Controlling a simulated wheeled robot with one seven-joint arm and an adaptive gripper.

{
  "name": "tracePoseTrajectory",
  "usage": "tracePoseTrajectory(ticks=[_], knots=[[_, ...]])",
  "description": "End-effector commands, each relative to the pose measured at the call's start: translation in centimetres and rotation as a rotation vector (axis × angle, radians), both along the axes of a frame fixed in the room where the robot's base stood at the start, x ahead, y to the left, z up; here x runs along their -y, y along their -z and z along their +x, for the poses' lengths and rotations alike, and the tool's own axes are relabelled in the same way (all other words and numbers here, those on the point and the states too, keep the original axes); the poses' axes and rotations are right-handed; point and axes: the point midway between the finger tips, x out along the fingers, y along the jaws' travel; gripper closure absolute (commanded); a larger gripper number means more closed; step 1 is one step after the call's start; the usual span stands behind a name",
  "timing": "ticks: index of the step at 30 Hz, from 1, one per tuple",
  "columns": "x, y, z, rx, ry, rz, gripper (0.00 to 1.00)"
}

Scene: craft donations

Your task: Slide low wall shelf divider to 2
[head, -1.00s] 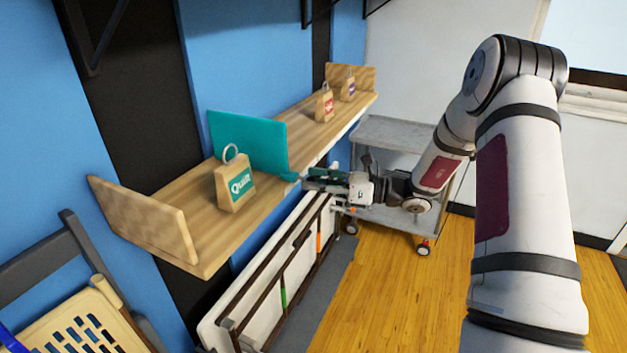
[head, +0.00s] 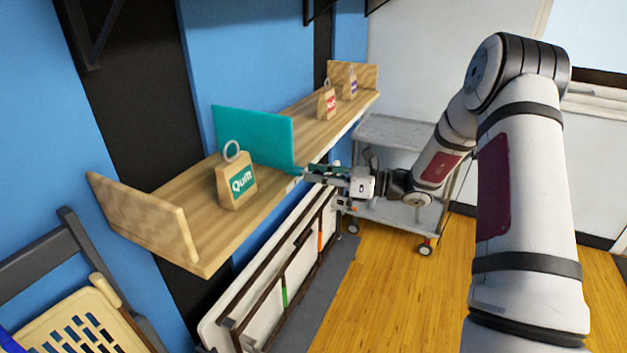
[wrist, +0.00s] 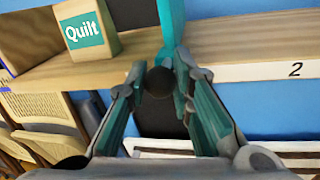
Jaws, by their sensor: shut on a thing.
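The teal divider (head: 252,138) stands upright across the low wooden wall shelf (head: 190,228), just beyond the bag labelled "Quilt" (head: 237,180). It also shows at the top of the wrist view (wrist: 172,22). A white strip with the number 2 (wrist: 295,69) is on the shelf's front edge, to the right of the divider.
Two smaller tagged bags, one red (head: 327,102) and one purple (head: 350,84), stand toward the shelf's far end. The shelf between the divider and the red-tagged bag is clear. A grey cart (head: 395,132) stands behind my gripper. Folded furniture (head: 285,270) leans below the shelf.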

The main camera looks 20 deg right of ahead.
Motion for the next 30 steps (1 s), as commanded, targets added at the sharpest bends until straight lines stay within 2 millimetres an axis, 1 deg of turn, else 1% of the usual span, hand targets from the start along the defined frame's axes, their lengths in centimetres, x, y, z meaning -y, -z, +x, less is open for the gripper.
tracePoseTrajectory(ticks=[1, 3, 15, 18, 23, 30], knots=[[1.1, 0.2, 1.4, 0.01, 0.011, -0.003, 1.0], [2.1, 0.3, 2.5, 0.011, 0.01, -0.003, 1.0], [7.4, 0.4, 7.7, 0.008, 0.008, -0.002, 1.0], [8.4, 0.3, 8.7, 0.006, 0.008, -0.001, 1.0], [9.3, 0.1, 9.4, 0.003, 0.005, -0.001, 1.0], [9.4, 0.0, 9.4, 0.002, 0.004, -0.001, 1.0]])
